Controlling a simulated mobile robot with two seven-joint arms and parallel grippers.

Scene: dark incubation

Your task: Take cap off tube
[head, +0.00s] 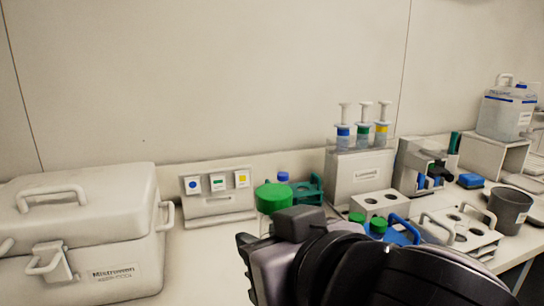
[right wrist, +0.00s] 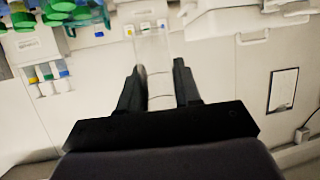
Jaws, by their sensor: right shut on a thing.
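A large green cap (head: 272,197) shows in the head view, just beyond my right gripper (head: 292,226). In the right wrist view a clear, pale tube (right wrist: 150,48) stands between the two dark fingers of my right gripper (right wrist: 162,80), which is shut on it. The cap looks to be on this tube, but the join is hidden behind the gripper. The tube body is hidden in the head view. My left gripper is not in view.
A green rack (head: 308,190) stands behind the cap. Green-capped tubes (head: 378,224) stand near a blue rack (head: 403,232) to the right. A big white case (head: 110,210) fills the left. A three-button panel (head: 217,200) and a syringe stand (head: 358,172) stand at the back.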

